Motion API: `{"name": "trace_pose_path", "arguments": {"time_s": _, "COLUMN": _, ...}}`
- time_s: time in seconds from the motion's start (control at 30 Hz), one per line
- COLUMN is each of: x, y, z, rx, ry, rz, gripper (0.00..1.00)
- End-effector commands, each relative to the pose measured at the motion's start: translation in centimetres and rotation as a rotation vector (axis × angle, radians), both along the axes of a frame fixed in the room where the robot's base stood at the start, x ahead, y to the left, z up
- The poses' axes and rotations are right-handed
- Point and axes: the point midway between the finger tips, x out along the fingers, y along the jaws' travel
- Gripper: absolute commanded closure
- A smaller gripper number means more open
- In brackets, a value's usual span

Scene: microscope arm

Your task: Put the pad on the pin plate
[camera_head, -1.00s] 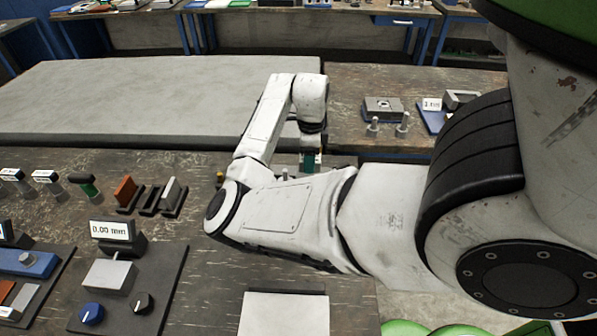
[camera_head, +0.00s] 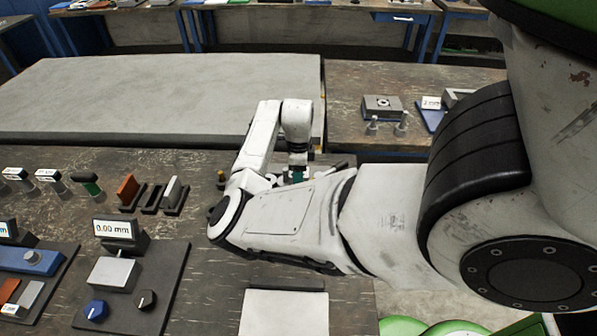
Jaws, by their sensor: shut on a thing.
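My gripper (camera_head: 297,174) points down behind my own forearm, low over the near bench. It is shut on a small teal-green thing, likely the pad (camera_head: 297,177); only a sliver shows above my arm. Small pale upright parts (camera_head: 271,178) stand just left of the gripper and may be pins of the pin plate. The plate itself is mostly hidden by my arm, so I cannot tell whether the pad touches it.
A grey slab (camera_head: 160,95) lies behind. At the back right are two metal posts (camera_head: 401,123) and a grey block (camera_head: 382,106). To the left stand orange and black holders (camera_head: 129,192) and a display reading 0.00 mm (camera_head: 113,229). A pale sheet (camera_head: 284,312) lies in front.

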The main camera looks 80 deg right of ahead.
Motion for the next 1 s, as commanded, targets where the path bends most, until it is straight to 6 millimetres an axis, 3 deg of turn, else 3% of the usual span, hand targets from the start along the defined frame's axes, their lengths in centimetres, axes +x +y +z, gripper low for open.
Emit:
{"name": "trace_pose_path", "arguments": {"time_s": 0.13, "x": 0.0, "y": 0.0, "z": -0.2, "rx": -0.002, "ry": 0.0, "rz": 0.0, "gripper": 1.0}}
{"name": "trace_pose_path", "arguments": {"time_s": 0.17, "x": 0.0, "y": 0.0, "z": -0.3, "rx": 0.0, "ry": 0.0, "rz": 0.0, "gripper": 0.46}}
{"name": "trace_pose_path", "arguments": {"time_s": 0.4, "x": 0.0, "y": 0.0, "z": -0.2, "rx": 0.0, "ry": 0.0, "rz": 0.0, "gripper": 0.23}}
{"name": "trace_pose_path", "arguments": {"time_s": 0.77, "x": 0.0, "y": 0.0, "z": 0.4, "rx": -0.001, "ry": -0.001, "rz": 0.0, "gripper": 0.22}}
{"name": "trace_pose_path", "arguments": {"time_s": 1.0, "x": 0.0, "y": -0.1, "z": 4.5, "rx": -0.004, "ry": -0.002, "rz": -0.002, "gripper": 0.22}}
